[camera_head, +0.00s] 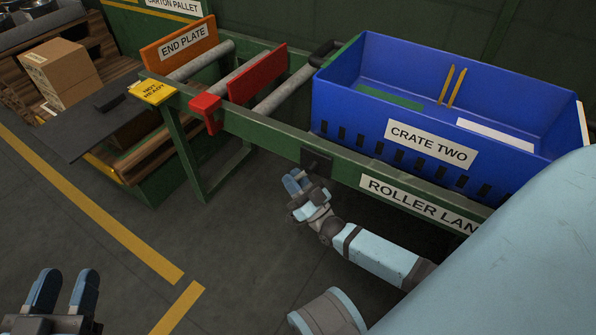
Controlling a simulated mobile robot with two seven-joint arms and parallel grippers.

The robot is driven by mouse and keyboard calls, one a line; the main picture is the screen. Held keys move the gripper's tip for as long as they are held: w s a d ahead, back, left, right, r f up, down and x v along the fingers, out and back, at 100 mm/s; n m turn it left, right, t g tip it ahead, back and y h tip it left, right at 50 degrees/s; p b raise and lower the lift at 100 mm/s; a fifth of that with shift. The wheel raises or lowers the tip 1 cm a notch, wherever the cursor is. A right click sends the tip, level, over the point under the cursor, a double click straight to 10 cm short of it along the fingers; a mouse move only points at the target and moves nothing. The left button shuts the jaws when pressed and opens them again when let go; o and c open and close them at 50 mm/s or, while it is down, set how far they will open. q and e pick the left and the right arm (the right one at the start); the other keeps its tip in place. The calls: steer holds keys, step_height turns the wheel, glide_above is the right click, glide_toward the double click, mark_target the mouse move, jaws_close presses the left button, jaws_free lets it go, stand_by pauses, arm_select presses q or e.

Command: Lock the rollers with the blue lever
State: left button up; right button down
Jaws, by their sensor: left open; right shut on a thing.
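My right gripper (296,183) is shut at the front rail of the roller lane (237,124), just below and left of a black bracket (316,162). It appears to hold the blue lever there. The lever is hard to tell from the blue fingers, so its exact angle is unclear. The rollers (278,95) show as grey bars between the rails, left of the blue crate marked CRATE TWO (345,118). My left gripper (62,292) is open and empty at the bottom left, over the floor, far from the lane.
A red stop plate (256,74) crosses the lane beside the crate. An orange END PLATE (180,45) stands at its left end. A yellow NOT READY sign (152,91) is on the rail corner. The floor in front is clear.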

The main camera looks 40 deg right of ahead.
steer(key=shift+w+a+f, duration=0.1)
steer(key=shift+w+a, duration=0.05)
stand_by(0.3)
steer(key=c, duration=1.1)
jaws_free()
steer(key=shift+f, duration=0.1)
steer(key=shift+o, duration=0.3)
steer(key=shift+w, duration=0.1)
